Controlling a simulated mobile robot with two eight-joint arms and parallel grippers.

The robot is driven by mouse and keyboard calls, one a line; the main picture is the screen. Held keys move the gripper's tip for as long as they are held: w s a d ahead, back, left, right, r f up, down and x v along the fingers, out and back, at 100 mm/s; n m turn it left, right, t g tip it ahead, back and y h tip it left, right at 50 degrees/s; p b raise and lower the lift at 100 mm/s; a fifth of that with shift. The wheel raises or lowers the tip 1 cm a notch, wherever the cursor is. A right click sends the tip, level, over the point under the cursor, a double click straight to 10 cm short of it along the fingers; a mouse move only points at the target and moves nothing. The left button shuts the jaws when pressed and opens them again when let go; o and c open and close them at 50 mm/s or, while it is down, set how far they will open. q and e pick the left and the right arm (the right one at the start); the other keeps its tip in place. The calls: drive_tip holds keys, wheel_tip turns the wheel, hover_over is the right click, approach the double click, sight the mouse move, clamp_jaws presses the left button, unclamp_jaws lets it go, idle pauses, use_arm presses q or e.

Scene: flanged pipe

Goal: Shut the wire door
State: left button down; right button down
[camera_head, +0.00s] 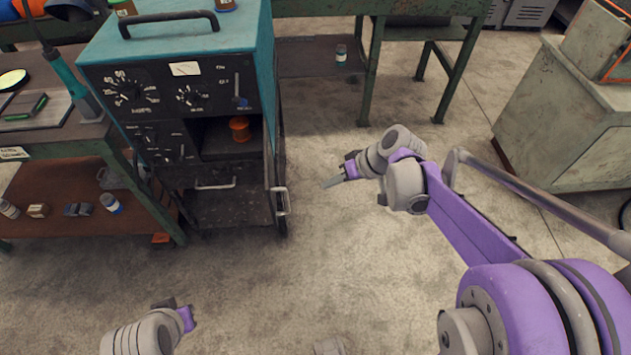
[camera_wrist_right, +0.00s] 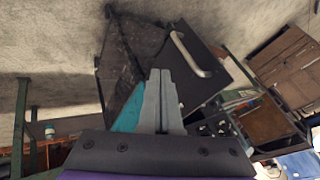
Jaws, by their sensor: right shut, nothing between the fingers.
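The teal and black machine cabinet (camera_head: 172,55) stands at upper left, with an orange spool (camera_head: 239,130) in its open front compartment. The dark wire door (camera_head: 268,165) appears swung outward at the cabinet's right front edge, seen nearly edge-on, with a metal handle (camera_head: 283,200). In the right wrist view a dark panel, seemingly this door (camera_wrist_right: 208,78), shows behind my fingers with its handle (camera_wrist_right: 190,54). My right gripper (camera_head: 328,184) is shut and empty, to the right of the door and apart from it. My left gripper (camera_head: 180,313) is at the bottom left, its fingers unclear.
A workbench (camera_head: 60,135) with a lower shelf of small items stands left of the cabinet. A green table (camera_head: 372,70) is behind, and a pale cabinet (camera_head: 560,120) is at the right. The concrete floor (camera_head: 320,260) in front is clear. A lower handle (camera_head: 215,185) crosses the machine's front.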

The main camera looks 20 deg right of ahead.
drive_tip(key=w+a+f, duration=0.3)
drive_tip(key=a+f, duration=0.3)
drive_tip(key=a, duration=0.1)
drive_tip(key=shift+w+a+f, duration=0.15)
drive_tip(key=shift+a+f, duration=0.25)
drive_tip(key=shift+a, duration=0.15)
